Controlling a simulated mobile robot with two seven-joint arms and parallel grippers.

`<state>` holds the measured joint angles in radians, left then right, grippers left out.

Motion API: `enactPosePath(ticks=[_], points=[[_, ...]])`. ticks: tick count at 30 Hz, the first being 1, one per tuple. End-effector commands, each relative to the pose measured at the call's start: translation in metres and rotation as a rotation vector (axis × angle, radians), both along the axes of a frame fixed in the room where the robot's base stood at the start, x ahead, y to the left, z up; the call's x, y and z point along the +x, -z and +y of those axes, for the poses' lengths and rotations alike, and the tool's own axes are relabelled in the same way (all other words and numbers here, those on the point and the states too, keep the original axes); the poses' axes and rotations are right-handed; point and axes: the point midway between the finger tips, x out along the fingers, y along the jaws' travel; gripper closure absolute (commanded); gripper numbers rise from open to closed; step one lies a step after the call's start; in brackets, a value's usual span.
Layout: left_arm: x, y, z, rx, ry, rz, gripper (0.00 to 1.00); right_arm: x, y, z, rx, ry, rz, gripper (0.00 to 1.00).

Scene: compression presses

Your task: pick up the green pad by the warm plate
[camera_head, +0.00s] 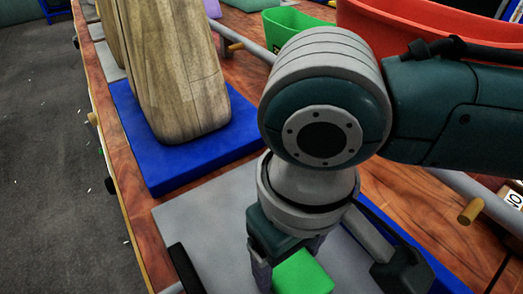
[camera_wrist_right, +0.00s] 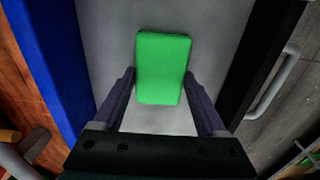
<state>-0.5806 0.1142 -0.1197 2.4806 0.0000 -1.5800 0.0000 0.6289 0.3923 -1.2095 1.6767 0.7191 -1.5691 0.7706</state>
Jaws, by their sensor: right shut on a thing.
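The green pad (camera_head: 302,275) lies on a grey plate (camera_head: 195,220) at the bottom of the head view, partly hidden by my gripper. In the right wrist view the pad (camera_wrist_right: 162,65) is a flat green rectangle over the grey plate (camera_wrist_right: 110,30). My right gripper (camera_head: 288,262) points down at the pad. In the wrist view its fingers (camera_wrist_right: 160,78) sit one on each side of the pad, shut on it. I cannot tell whether the pad is clear of the plate. My left gripper is not in view.
A tall wooden block (camera_head: 175,70) stands on a blue base (camera_head: 195,155) behind the plate. A green bin (camera_head: 285,25) and a red bin (camera_head: 430,35) are at the back. A wooden peg (camera_head: 471,210) is at the right. The table's left edge borders grey floor (camera_head: 50,170).

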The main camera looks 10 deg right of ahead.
Motion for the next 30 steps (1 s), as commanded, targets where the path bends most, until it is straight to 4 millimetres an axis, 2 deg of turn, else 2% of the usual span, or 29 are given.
enactPosePath(ticks=[1,10,16,20,26,30], points=[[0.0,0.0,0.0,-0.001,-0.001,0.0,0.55,0.0,0.0,0.0,0.0,0.0,0.0,0.52],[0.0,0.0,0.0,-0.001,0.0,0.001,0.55,0.0,0.0,0.0,0.0,0.0,0.0,0.85],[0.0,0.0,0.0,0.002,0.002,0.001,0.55,0.0,-0.002,0.0,0.0,0.0,0.0,0.87],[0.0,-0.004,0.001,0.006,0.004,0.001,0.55,0.001,-0.011,0.0,0.002,0.0,-0.002,0.87],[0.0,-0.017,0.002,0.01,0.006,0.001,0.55,0.001,-0.047,0.0,0.003,0.001,-0.002,0.87],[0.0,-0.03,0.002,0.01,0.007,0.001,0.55,0.001,-0.089,0.001,0.003,-0.001,-0.005,0.87]])
